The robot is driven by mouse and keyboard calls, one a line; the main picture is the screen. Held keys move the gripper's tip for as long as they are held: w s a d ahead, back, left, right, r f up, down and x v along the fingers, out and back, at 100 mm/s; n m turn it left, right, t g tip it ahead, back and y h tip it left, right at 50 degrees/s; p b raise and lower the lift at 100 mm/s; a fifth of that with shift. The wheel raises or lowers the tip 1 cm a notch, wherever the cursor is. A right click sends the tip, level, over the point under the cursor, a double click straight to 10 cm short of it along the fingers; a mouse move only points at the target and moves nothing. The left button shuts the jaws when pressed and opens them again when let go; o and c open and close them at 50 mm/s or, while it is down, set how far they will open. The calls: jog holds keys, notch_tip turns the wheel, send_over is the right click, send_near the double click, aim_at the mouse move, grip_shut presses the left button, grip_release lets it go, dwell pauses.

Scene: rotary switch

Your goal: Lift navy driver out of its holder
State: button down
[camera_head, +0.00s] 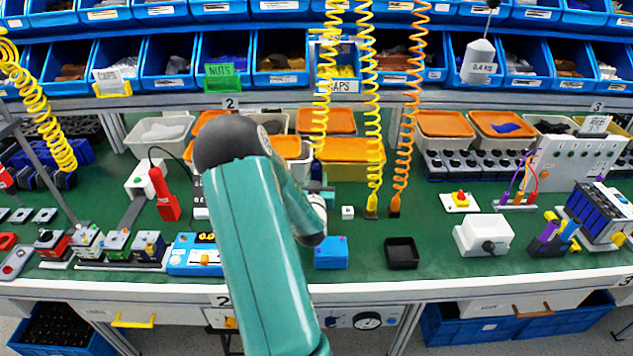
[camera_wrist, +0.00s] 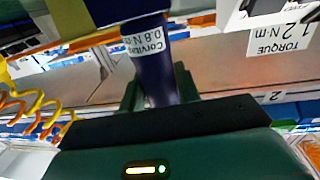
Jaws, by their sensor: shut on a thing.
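The navy driver (camera_wrist: 155,72) shows in the wrist view as a dark blue cylinder with a white label reading 0.8 N·m. My gripper (camera_wrist: 158,98) is shut on it, with a green finger on each side of the cylinder. The driver's far end runs up to a dark block with a yellowish edge (camera_wrist: 120,8); I cannot tell whether that is its holder or whether the driver still sits in it.
A white box labelled TORQUE 1.2 N·m (camera_wrist: 275,35) is close by at right in the wrist view. In the head view, a blue box (camera_head: 331,254) and a black tray (camera_head: 402,254) stand right of my arm. Yellow coiled cords (camera_head: 370,110) hang behind.

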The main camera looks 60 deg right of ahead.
aim_at(317, 158)
notch_tip(317, 158, up, 10)
jog(key=shift+f, duration=0.15)
dwell(0.4)
jog(key=c, duration=1.7)
grip_release()
grip_shut()
